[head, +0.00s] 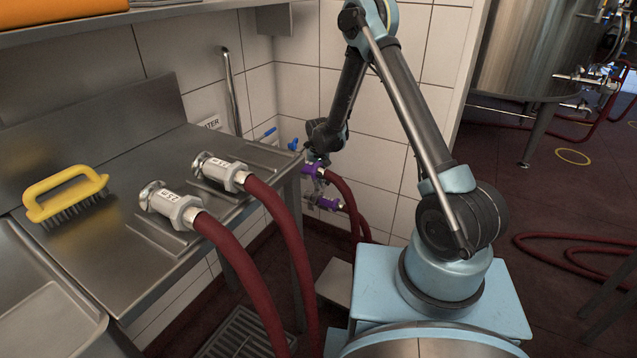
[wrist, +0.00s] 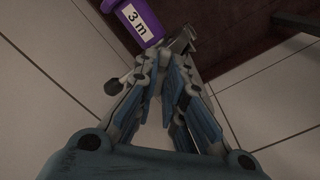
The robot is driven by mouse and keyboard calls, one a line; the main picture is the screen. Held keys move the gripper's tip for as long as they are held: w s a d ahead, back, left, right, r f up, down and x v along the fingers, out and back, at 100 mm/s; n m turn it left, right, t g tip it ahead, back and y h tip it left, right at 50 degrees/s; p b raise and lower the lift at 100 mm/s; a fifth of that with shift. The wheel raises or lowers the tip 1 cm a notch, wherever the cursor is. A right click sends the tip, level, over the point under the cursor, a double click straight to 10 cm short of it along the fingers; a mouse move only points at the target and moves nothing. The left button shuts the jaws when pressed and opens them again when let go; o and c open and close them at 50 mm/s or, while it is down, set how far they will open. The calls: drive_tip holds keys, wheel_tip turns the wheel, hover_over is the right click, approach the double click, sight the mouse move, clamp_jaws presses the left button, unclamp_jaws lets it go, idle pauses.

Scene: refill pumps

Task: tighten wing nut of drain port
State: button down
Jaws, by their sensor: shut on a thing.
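In the wrist view my gripper (wrist: 172,62) has both blue-padded fingers closed in toward each other at a small metal clamp part (wrist: 184,38), which I take to be the wing nut. The fingertips hide most of it. A purple hose coupling labelled "3 m" (wrist: 137,20) lies just beyond the fingertips, up and to the left. In the head view my gripper reaches down by the back wall, beside the upper purple coupling (head: 313,170). The wing nut is too small to make out there.
A second purple coupling (head: 328,204) sits below the first, with dark red hoses running down. A steel counter (head: 130,190) on the left bears a yellow brush (head: 66,194) and two metal hose fittings (head: 220,173). A blue-handled valve (head: 266,134) is close left of my gripper.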

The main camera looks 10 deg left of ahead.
drive_tip(key=m, duration=0.3)
drive_tip(key=shift+w+m, duration=0.1)
drive_tip(key=shift+m, duration=2)
drive_tip(key=c, duration=1.7)
unclamp_jaws()
